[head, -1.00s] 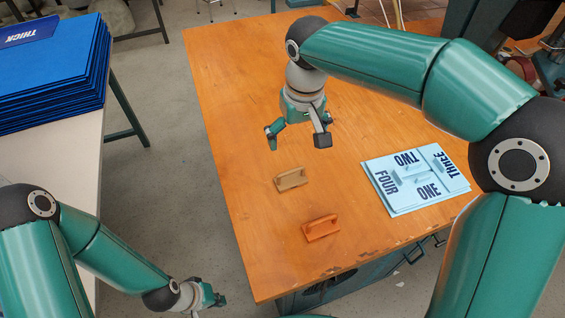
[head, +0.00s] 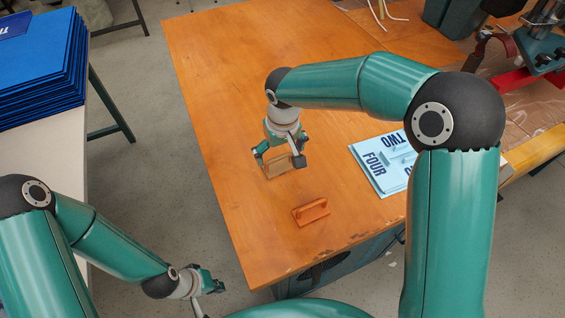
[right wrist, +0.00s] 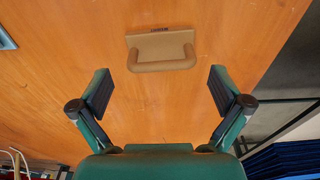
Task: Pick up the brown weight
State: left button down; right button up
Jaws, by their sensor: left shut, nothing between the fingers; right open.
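The brown weight (head: 281,168) is a tan block with a bar handle, lying on the orange-brown table (head: 215,100). In the right wrist view the brown weight (right wrist: 160,48) lies ahead of the fingertips, centred between them, with its handle facing my gripper. My right gripper (head: 279,158) is open and empty over the brown weight and partly covers it in the head view. Its two fingers stand wide apart, one to each side, in the right wrist view (right wrist: 160,76). My left gripper (head: 208,289) is shut and empty, low beside the table's left edge.
An orange weight (head: 311,211) with a handle lies nearer the table's front edge. Light-blue labelled plates (head: 374,166) lie to the right, partly behind my right arm. Blue sheets (head: 40,75) are stacked at the left. The table's far left part is clear.

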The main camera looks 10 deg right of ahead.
aim_at(279, 158)
jog(key=shift+w+a+f, duration=0.1)
jog(key=shift+w+f, duration=0.05)
jog(key=shift+f, duration=0.85)
jog(key=shift+w+f, duration=0.15)
jog(key=shift+f, duration=0.8)
jog(key=c, duration=1.4)
jog(key=shift+o, duration=0.2)
jog(key=shift+r, duration=0.15)
